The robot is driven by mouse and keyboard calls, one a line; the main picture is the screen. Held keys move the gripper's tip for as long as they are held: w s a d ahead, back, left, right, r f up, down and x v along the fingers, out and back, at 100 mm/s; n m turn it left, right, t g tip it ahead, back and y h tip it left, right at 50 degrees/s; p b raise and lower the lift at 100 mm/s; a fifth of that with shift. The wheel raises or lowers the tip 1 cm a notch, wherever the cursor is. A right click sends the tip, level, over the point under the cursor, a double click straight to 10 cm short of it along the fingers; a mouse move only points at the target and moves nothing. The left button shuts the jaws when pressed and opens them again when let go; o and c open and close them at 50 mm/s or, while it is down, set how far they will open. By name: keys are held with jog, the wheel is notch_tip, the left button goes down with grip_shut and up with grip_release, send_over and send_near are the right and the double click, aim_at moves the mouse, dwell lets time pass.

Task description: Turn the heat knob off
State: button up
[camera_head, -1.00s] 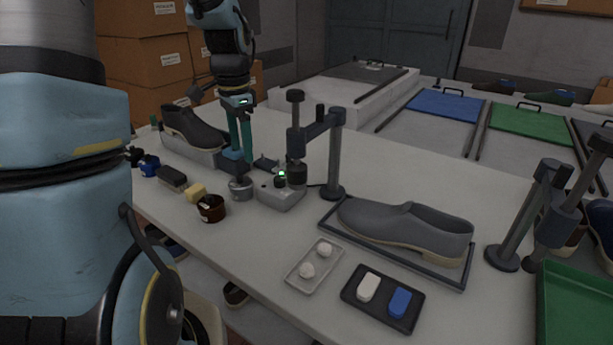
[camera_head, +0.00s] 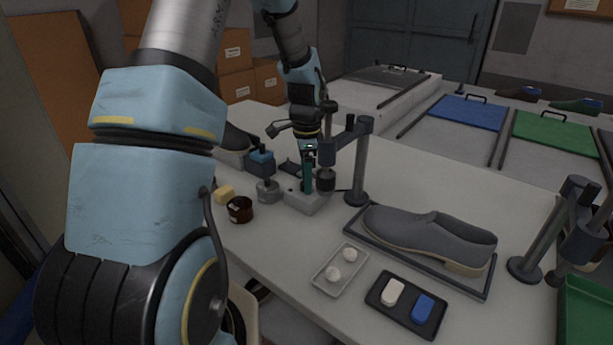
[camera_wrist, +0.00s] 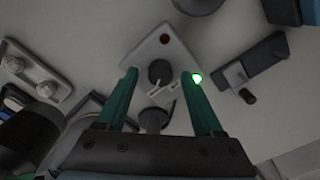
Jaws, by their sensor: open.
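The heat knob (camera_wrist: 160,72) is a dark round knob on a pale control box (camera_wrist: 147,50). In the wrist view it sits between my fingertips, with a gap on either side. My gripper (camera_wrist: 159,76) is open, with its two teal fingers pointing down at the box. A lit green lamp (camera_wrist: 197,78) shows beside the right finger, and a dark red button (camera_wrist: 164,39) is on the box's far corner. In the head view my gripper (camera_head: 308,180) is over the box (camera_head: 303,203), and its fingers hide the knob. I cannot tell whether the fingers touch the knob.
A dark post with an overhanging arm (camera_head: 357,170) stands close to the right of the box. A grey shoe (camera_head: 430,235) lies in a tray at the right, beyond a small white tray (camera_head: 329,282).

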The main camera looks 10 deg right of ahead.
jog(key=shift+f, duration=0.4)
jog(key=shift+c, duration=0.3)
grip_shut()
